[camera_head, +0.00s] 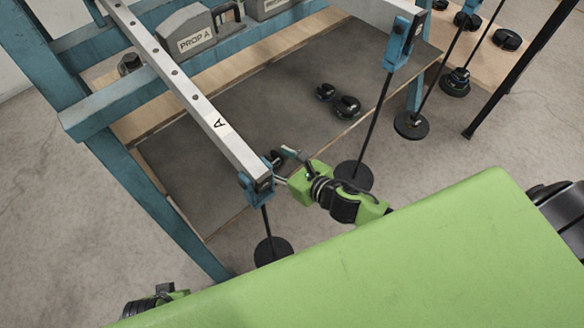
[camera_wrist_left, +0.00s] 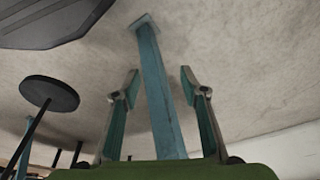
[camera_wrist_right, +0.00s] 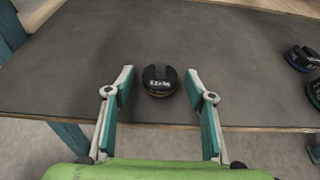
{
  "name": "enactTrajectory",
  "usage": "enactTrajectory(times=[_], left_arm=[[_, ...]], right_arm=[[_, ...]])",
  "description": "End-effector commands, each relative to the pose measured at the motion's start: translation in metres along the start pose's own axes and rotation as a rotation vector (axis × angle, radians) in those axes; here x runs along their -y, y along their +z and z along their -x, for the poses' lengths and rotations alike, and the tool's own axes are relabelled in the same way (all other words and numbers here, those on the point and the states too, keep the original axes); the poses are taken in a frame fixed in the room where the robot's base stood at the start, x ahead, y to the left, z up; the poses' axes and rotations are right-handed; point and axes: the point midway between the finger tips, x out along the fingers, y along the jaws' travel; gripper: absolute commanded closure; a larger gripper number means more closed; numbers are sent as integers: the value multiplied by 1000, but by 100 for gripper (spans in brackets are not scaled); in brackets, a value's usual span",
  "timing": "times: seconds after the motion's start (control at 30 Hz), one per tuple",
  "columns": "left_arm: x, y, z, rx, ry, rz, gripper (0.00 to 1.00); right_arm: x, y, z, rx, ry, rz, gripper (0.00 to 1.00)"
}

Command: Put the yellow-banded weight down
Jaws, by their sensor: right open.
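A dark slotted weight with a thin yellowish band (camera_wrist_right: 159,91) sits flat on the grey shelf, near its front edge, in the right wrist view. My right gripper (camera_wrist_right: 157,76) is open, with its fingers apart on either side of the weight. In the head view, the weight (camera_head: 277,157) is partly hidden by this gripper (camera_head: 284,167) and the end of beam A. My left gripper (camera_wrist_left: 160,78) is open and empty in the left wrist view. A blue frame leg shows between its fingers, and I cannot tell how far off it is.
Beam A (camera_head: 193,91) and its hanger (camera_head: 264,219) are close to my right gripper. Two other weights, one blue-banded (camera_wrist_right: 302,58) and one green-banded (camera_wrist_right: 314,94), lie to the right on the grey shelf (camera_head: 250,110). Another hanger plate (camera_head: 353,177) hangs behind the right wrist.

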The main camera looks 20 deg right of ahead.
Motion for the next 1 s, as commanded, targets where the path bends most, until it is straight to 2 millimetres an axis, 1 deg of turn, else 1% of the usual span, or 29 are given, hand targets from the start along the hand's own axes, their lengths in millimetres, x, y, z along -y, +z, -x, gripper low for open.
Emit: enactTrajectory(times=[0.1, 0.2, 0.3, 0.5, 0.6, 0.73, 1.0], left_arm=[[1, 6, -14, 15, -1, -1, 60], [0, 11, -23, 20, 0, -2, 60], [-1, 15, -30, 25, 1, -3, 60], [-1, 21, -39, 31, 2, -4, 60], [-2, 22, -40, 31, 3, -4, 60], [-2, 23, -42, 33, 3, -4, 60], [-2, 24, -43, 34, 3, -5, 60]], right_arm=[[0, -2, 22, -6, 0, 1, 50], [0, -2, 42, -7, 1, 1, 50], [0, -2, 62, -6, 1, 2, 50], [0, -2, 94, -5, 1, 2, 50], [0, -2, 104, -3, 0, 0, 50], [0, -1, 113, -3, 0, 0, 50], [0, 0, 117, -1, 0, 1, 50]])
